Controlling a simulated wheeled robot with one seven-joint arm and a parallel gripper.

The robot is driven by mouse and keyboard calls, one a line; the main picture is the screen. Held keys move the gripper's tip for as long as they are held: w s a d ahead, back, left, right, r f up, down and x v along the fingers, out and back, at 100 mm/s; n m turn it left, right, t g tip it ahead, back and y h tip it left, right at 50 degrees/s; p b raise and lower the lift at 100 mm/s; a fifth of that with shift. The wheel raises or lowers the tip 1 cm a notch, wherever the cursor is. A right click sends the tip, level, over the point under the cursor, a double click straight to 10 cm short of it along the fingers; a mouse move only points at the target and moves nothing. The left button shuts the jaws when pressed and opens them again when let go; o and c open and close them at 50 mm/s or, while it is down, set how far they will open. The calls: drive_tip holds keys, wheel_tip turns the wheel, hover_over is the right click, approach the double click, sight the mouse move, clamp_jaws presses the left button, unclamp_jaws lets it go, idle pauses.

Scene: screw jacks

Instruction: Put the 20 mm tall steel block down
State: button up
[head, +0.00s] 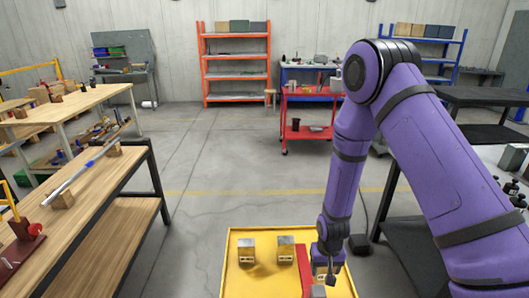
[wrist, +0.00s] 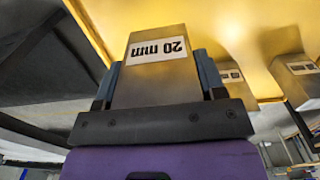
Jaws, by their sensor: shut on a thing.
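The 20 mm steel block (wrist: 152,88) is between the blue fingers of my gripper (wrist: 158,75) in the wrist view. Its white label reads "20 mm" upside down. My gripper is shut on it. In the head view my gripper (head: 327,262) is low over the right part of the yellow tray (head: 235,285), and it largely hides the block. I cannot tell whether the block touches the tray.
Two steel-topped blocks, a left one (head: 247,250) and a right one (head: 286,249), stand on the tray left of my gripper. A red part (head: 304,265) lies close beside my gripper. A wooden workbench (head: 95,205) stands at the left. Bare tray surface shows around the blocks.

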drive_tip(key=w+d+r, duration=0.9)
drive_tip(key=d, duration=0.1)
drive_tip(key=shift+d+r, duration=0.15)
